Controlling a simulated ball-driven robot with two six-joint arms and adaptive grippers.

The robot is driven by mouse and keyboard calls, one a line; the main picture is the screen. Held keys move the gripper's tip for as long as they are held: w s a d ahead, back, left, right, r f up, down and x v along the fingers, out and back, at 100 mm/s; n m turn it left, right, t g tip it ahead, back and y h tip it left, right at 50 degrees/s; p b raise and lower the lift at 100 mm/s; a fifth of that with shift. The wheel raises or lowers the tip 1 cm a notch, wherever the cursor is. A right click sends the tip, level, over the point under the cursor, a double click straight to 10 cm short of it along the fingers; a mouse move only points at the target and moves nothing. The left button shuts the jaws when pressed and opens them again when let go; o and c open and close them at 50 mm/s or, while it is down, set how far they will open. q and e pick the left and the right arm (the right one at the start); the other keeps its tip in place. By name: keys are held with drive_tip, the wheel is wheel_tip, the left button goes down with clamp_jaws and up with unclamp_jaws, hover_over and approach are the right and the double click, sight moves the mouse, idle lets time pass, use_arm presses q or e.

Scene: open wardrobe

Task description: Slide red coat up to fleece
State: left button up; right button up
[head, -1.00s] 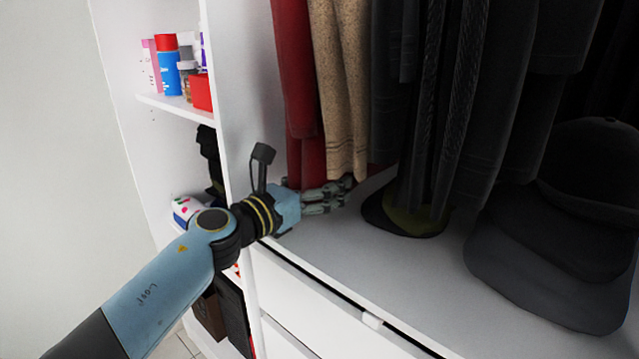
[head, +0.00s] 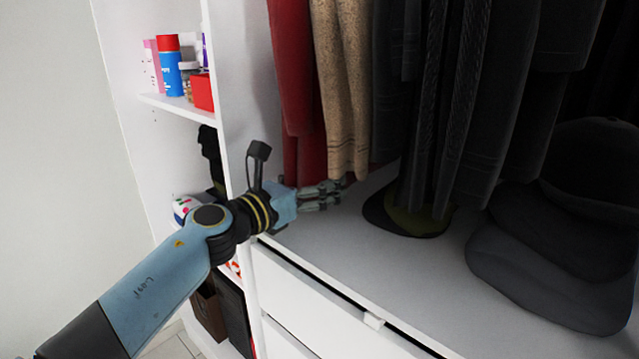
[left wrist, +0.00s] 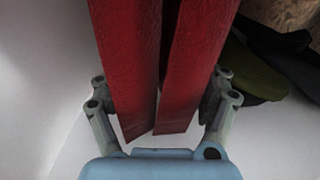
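The red coat (head: 291,75) hangs at the left end of the row of clothes, close to the white divider panel. The tan, speckled garment, which looks like the fleece (head: 343,85), hangs right beside it on the right. My left gripper (head: 322,194) is low at the red coat's hem, just above the wardrobe floor. In the left wrist view, its two fingers stand wide apart, one on each side of the red coat (left wrist: 180,60), with the hem between them. The fingertips are partly hidden by the cloth. My right gripper is in neither view.
Dark clothes (head: 465,100) hang farther right. A dark cap with a green part (head: 405,217) and a larger dark cap (head: 540,255) lie on the wardrobe floor (head: 345,240). The divider panel (head: 238,80) stands left of the coat, with shelves beyond it.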

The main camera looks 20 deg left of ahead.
use_arm(q)
drive_tip(key=o, duration=0.4)
drive_tip(key=v, duration=1.2)
drive_tip(key=shift+r, duration=0.1)
